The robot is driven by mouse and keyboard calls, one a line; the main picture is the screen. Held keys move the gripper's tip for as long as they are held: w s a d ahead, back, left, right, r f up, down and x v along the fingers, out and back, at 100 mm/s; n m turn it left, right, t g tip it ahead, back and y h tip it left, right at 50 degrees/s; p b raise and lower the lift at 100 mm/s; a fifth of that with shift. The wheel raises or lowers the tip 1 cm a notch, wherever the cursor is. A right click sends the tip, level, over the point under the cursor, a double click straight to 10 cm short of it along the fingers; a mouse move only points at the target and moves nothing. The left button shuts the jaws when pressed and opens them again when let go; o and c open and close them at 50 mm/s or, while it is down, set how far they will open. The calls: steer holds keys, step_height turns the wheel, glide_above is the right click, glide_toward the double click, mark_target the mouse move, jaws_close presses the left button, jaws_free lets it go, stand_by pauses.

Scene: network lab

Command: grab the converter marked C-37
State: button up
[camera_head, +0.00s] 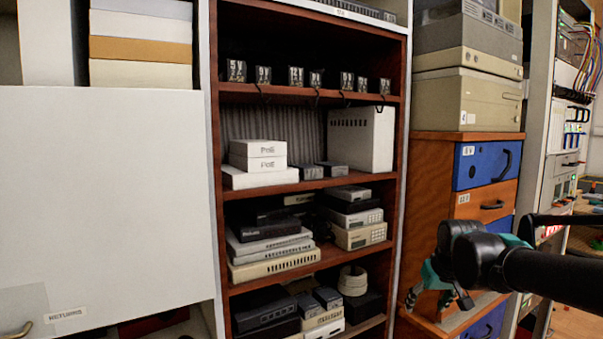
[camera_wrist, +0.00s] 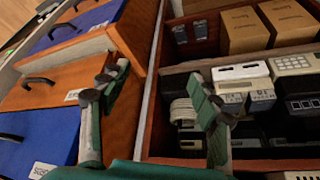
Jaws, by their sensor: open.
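I cannot read the mark C-37 on any device. Several small dark units with white markings hang or stand in a row along the top shelf, among them a left unit (camera_head: 236,71) and a right one (camera_head: 384,86). Two small grey boxes (camera_head: 311,172) lie on the shelf below. Two more small grey boxes (camera_head: 327,297) sit on pale devices on the lowest visible shelf; similar small boxes (camera_wrist: 262,101) show in the wrist view. My gripper (camera_head: 438,288) is open and empty, in front of the drawer cabinet, right of the shelves. Its fingers (camera_wrist: 158,85) show apart in the wrist view.
The brown shelf unit (camera_head: 403,120) holds white PoE boxes (camera_head: 258,148), stacked network devices (camera_head: 270,245) and a coil of cable (camera_head: 352,280). A white panel (camera_head: 105,200) stands left. The drawer cabinet (camera_head: 428,165) with blue and orange drawers stands right, beside my arm.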

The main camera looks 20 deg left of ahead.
mark_target(306, 166)
steer(key=w+a+r+n+y, duration=0.1)
steer(key=w+a+r+n, duration=0.15)
steer(key=a+r, duration=1.2)
steer(key=s+a+r+n+y, duration=0.1)
steer(key=s+a+r, duration=0.15)
steer(key=r, duration=0.45)
steer(key=s+a+r+n, duration=0.1)
steer(key=s+a+r, duration=0.1)
steer(key=a+r, duration=0.35)
steer(key=s+a+r+n+y, duration=0.1)
steer(key=s+a+r+n, duration=0.1)
steer(key=r, duration=0.6)
steer(key=shift+g, duration=0.3)
steer(key=w+a, duration=0.3)
steer(key=a, duration=0.1)
steer(key=w+a, duration=0.4)
steer(key=shift+w+a+f, duration=0.1)
steer(key=shift+w, duration=0.15)
steer(key=shift+w+a+f, duration=0.15)
steer(key=shift+a+f, duration=0.05)
steer(key=shift+f, duration=0.35)
steer(key=shift+c, duration=0.6)
steer(key=c, duration=1)
steer(key=shift+r, duration=0.1)
steer(key=shift+c, duration=0.2)
